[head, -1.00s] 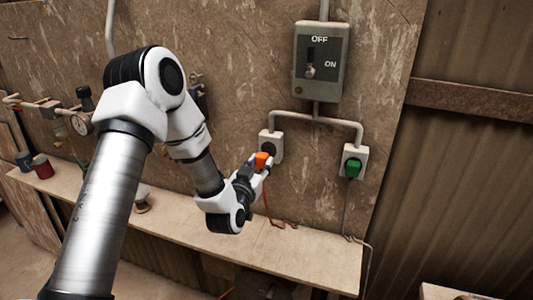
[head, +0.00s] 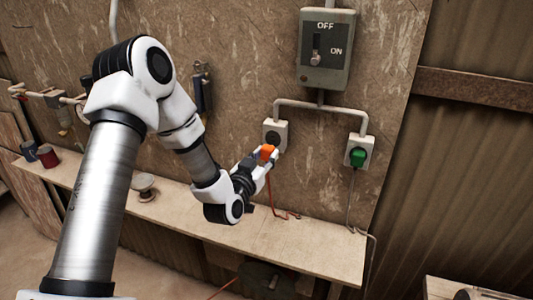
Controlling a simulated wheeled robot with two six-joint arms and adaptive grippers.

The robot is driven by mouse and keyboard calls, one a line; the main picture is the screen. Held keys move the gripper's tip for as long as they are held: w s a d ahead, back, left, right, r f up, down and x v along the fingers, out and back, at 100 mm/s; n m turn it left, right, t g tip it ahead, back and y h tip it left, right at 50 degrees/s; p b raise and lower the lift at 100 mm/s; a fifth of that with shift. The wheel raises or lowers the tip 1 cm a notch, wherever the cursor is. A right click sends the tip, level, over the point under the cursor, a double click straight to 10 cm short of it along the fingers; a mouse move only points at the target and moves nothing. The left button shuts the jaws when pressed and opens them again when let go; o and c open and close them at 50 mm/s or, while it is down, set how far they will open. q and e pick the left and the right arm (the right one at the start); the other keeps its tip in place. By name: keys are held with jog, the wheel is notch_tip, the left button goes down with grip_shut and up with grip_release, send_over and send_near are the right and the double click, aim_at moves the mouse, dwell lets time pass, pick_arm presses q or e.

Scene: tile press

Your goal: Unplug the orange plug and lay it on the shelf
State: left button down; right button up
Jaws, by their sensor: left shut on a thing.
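The orange plug (head: 267,152) is held in my left gripper (head: 265,157), which is shut on it. The plug is just in front of and below the left wall socket (head: 275,134), whose dark round face shows above it. The plug looks apart from the socket. Its orange cord (head: 271,197) hangs down to the shelf (head: 290,246), a pale wooden board along the wall below. My right gripper is not in view.
A green plug (head: 358,157) sits in the right socket (head: 359,146), its grey cord hanging past the shelf's right end. A switch box (head: 326,50) is above. Several items stand on the shelf's left part, including a red can (head: 48,156). The shelf's middle right is mostly clear.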

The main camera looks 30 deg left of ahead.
pick_arm(q)
jog(key=a+f+b, duration=0.2)
jog(key=f+b, duration=0.2)
jog(key=f, duration=0.3)
jog(key=a+f+b, duration=0.3)
jog(key=f+b, duration=0.1)
jog(key=f, duration=0.3)
jog(key=y+b, duration=0.1)
jog(key=b, duration=0.4)
send_over(241, 227)
jog(key=shift+n, duration=0.4)
jog(key=f, duration=0.7)
jog(key=shift+w+d+f, duration=0.1)
jog(key=shift+w+f, duration=0.2)
jog(key=shift+f, duration=0.1)
jog(key=shift+s+f, duration=0.15)
jog(key=shift+f, duration=0.2)
jog(key=shift+s+f+b, duration=0.1)
jog(key=shift+f+b, duration=0.15)
jog(key=shift+b, duration=0.1)
jog(key=shift+y, duration=0.3)
notch_tip(241, 227, down, 5)
jog(key=b, duration=0.4)
jog(key=shift+r, duration=0.2)
jog(key=c, duration=0.7)
grip_release()
